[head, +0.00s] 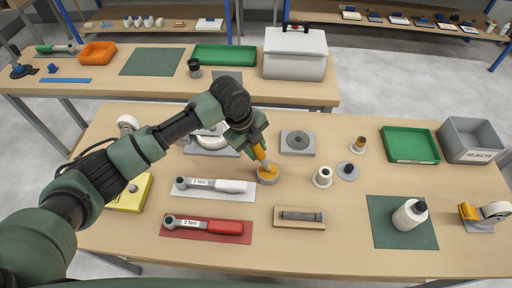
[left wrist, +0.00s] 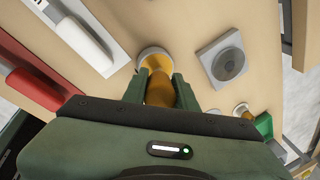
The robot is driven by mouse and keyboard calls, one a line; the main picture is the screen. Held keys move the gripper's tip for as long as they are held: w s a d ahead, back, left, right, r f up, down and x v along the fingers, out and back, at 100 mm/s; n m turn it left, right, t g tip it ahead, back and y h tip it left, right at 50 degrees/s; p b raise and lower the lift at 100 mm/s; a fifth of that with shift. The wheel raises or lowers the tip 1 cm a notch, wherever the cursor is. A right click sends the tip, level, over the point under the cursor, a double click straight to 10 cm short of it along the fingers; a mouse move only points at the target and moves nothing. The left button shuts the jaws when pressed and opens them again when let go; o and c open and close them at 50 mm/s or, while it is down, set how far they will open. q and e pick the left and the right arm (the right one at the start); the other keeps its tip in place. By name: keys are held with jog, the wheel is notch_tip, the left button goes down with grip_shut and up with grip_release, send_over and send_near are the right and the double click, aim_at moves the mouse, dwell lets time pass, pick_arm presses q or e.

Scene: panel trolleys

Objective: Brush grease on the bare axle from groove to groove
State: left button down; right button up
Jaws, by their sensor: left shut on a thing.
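My left gripper (head: 248,136) is shut on an orange-handled brush (head: 260,156), which points down at a small round tin of yellow grease (head: 268,179). The brush tip is over or in the tin; I cannot tell if it touches the grease. In the left wrist view the gripper (left wrist: 158,92) has the handle (left wrist: 160,88) between its green fingers, and the tin (left wrist: 153,51) lies just beyond. The bare axle (head: 300,215), a grey rod, lies level on a tan holder (head: 288,224) in front and to the right of the tin. My right gripper is not in view.
A white torque wrench (head: 225,186) and a red one (head: 215,226) lie on mats left of the axle. A grey plate with a disc (head: 297,142), a white wheel (head: 322,177) and a white bottle (head: 408,215) stand around. Bare table lies right of the axle.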

pick_arm(q)
jog(key=shift+f, duration=0.35)
dwell(0.5)
dwell(0.7)
jog(key=shift+f, duration=0.1)
dwell(0.6)
notch_tip(320, 180, up, 7)
jog(key=p, duration=0.7)
dwell(0.4)
dwell(0.4)
